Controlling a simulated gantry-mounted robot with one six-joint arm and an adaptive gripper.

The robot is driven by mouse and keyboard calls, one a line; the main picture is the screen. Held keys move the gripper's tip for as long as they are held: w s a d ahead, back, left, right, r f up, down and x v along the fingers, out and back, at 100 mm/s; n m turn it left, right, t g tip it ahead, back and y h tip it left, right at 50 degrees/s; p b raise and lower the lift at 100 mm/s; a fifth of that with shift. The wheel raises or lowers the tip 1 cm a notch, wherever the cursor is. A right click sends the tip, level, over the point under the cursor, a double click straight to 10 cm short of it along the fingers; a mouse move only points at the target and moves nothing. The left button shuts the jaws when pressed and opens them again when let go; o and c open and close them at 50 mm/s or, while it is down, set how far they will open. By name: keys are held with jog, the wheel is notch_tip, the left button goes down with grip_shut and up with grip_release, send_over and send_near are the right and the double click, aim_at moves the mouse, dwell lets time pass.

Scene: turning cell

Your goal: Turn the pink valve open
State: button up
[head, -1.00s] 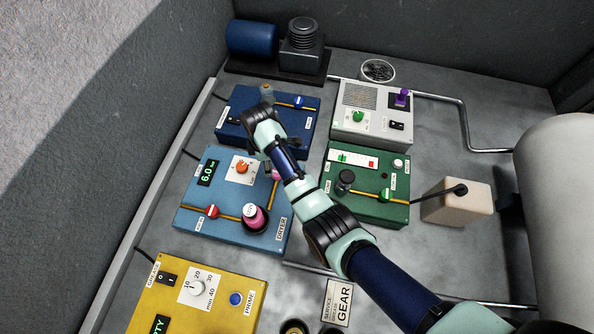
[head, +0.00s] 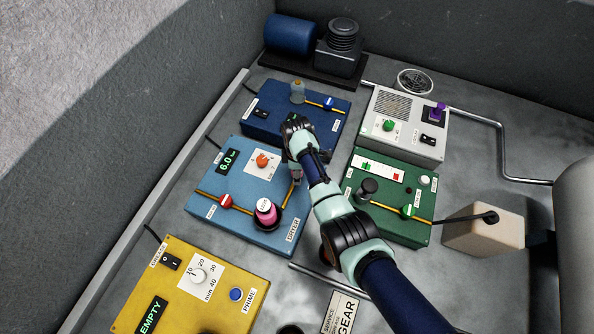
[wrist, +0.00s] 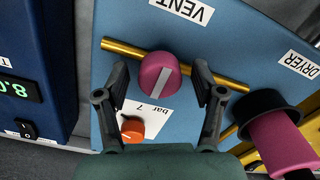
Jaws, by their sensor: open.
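The pink valve (wrist: 158,76) is a round knob with a white stripe, on a brass pipe (wrist: 225,83) of the light blue dryer panel (head: 262,228), below the VENT label (wrist: 182,10) in the wrist view. Its stripe lies roughly across the pipe. My gripper (wrist: 160,80) is open, with one finger on each side of the knob; I cannot tell whether either touches it. In the head view my gripper (head: 297,168) is over the panel's right edge and mostly hides the valve.
An orange knob (wrist: 132,129) lies close to my left finger in the wrist view. A pink, black-collared canister (wrist: 283,140) stands at its right. A blue box (head: 325,126), green box (head: 395,225) and yellow box (head: 215,295) surround the dryer panel.

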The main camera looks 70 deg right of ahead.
jog(key=c, duration=1.1)
jog(key=shift+m, duration=0.4)
jog(key=m+p, duration=0.1)
jog(key=m, duration=0.2)
jog(key=shift+r+m, duration=0.1)
jog(key=shift+m, duration=0.2)
jog(key=m+p, duration=0.1)
jog(key=m, duration=0.3)
jog(key=shift+m, duration=0.3)
jog(key=m+p, duration=0.1)
jog(key=m, duration=0.3)
jog(key=shift+m, duration=2.5)
